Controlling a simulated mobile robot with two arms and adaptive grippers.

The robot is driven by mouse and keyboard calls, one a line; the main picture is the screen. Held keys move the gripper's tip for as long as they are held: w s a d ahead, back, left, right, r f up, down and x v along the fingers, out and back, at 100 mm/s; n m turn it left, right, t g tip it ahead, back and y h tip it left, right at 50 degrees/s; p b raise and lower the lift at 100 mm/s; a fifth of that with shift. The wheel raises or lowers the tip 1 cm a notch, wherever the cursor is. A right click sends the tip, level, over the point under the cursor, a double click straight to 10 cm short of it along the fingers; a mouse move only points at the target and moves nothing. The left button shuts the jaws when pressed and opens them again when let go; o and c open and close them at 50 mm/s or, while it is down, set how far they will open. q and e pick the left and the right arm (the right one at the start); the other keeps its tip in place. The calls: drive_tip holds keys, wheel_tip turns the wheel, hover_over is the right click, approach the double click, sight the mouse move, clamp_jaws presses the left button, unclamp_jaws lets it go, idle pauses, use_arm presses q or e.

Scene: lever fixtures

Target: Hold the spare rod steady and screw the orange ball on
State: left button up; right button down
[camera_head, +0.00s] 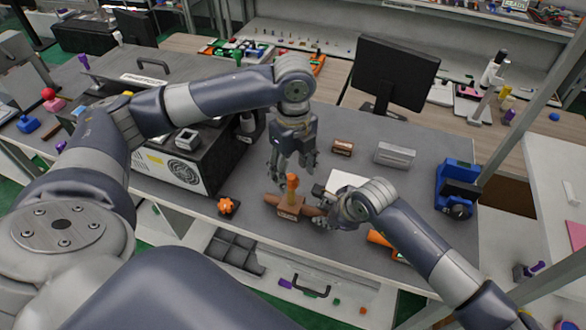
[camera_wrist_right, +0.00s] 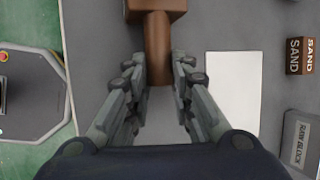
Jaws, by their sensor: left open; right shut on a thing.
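A brown block (camera_head: 291,205) with a label on its front stands near the table's front edge, with brown arms sticking out on both sides. An upright orange piece with a rounded top (camera_head: 292,183) stands on the block; I cannot tell where rod ends and ball begins. My left gripper (camera_head: 292,168) is open, pointing down just above and around the orange top, not visibly gripping it. My right gripper (camera_head: 330,209) is shut on the block's right brown arm; the right wrist view shows the fingers (camera_wrist_right: 161,80) either side of this brown bar (camera_wrist_right: 157,45).
A knobby orange piece (camera_head: 228,206) lies left of the block. A black machine with a fan (camera_head: 185,170) stands further left. A white sheet (camera_wrist_right: 232,95), a brown SAND block (camera_head: 343,147) and a grey RAW BLOCK (camera_head: 395,155) lie to the right. A blue device (camera_head: 456,188) stands at the right edge.

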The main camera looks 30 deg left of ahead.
sight(292, 179)
use_arm(q)
drive_tip(key=shift+f, duration=0.1)
drive_tip(key=shift+f, duration=1.45)
drive_tip(key=c, duration=1.3)
drive_tip(key=m, duration=0.2)
drive_tip(key=shift+s+m, duration=0.1)
drive_tip(key=shift+m, duration=0.3)
drive_tip(key=o, duration=0.7)
drive_tip(key=shift+m, duration=0.4)
drive_tip(key=o, duration=0.5)
drive_tip(key=shift+o, duration=0.2)
